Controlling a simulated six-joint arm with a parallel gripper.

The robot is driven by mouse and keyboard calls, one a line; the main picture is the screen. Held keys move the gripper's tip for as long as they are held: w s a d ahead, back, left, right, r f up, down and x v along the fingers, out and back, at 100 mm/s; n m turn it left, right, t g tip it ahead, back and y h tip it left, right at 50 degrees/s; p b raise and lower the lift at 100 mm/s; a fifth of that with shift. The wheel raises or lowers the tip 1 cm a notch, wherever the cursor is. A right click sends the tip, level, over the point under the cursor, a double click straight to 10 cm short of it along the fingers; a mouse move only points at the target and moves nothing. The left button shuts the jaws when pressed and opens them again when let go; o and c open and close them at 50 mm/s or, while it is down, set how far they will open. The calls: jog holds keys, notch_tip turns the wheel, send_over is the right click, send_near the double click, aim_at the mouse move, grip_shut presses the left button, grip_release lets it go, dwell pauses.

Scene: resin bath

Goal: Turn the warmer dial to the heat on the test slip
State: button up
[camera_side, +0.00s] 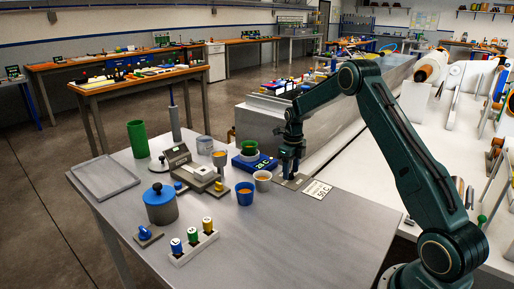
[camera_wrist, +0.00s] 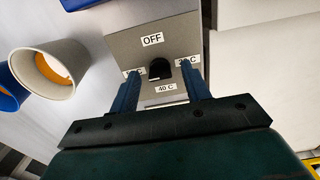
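The warmer's dial is a black knob (camera_wrist: 159,69) on a grey plate (camera_wrist: 125,47). In the wrist view the plate has OFF above the knob and 40 C below it; the side labels are partly covered by my fingers, the right one seemingly 30 C. My gripper (camera_wrist: 161,84) is open, one finger on each side of the knob, with gaps visible. Which mark the knob points to is unclear. In the side view my gripper (camera_side: 290,172) hides the dial. The test slip (camera_side: 317,189) beside the plate reads 50 C. The blue warmer (camera_side: 255,163) displays what looks like 28 C.
A pale cup (camera_wrist: 42,73) with orange liquid stands left of the plate; a blue cup (camera_side: 245,193) is beside it. A blue-lidded pot (camera_side: 160,206), a rack of capped bottles (camera_side: 194,247) and an empty tray (camera_side: 105,177) are farther left. The table's front right is clear.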

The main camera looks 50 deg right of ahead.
aim_at(291, 172)
notch_tip(291, 172, up, 14)
dwell(0.9)
jog(key=shift+f, duration=0.1)
jog(key=s+a+r+n+t, duration=0.1)
jog(key=s+a+r+n, duration=0.55)
jog(key=a+n, duration=0.25)
jog(key=s+a+r+n+t, duration=0.2)
jog(key=s+a+r+n, duration=0.45)
jog(key=a+n, duration=0.25)
jog(key=s+a+f+n+t, duration=0.1)
jog(key=s+a+n, duration=0.3)
jog(key=s+n, duration=0.5)
jog(key=s+a+f+n+t, duration=0.1)
jog(key=s+a+f+n, duration=0.1)
jog(key=s+a+n, duration=0.3)
jog(key=s+n, duration=0.3)
jog(key=n, duration=0.1)
jog(key=shift+s+t, duration=0.3)
jog(key=shift+s, duration=0.05)
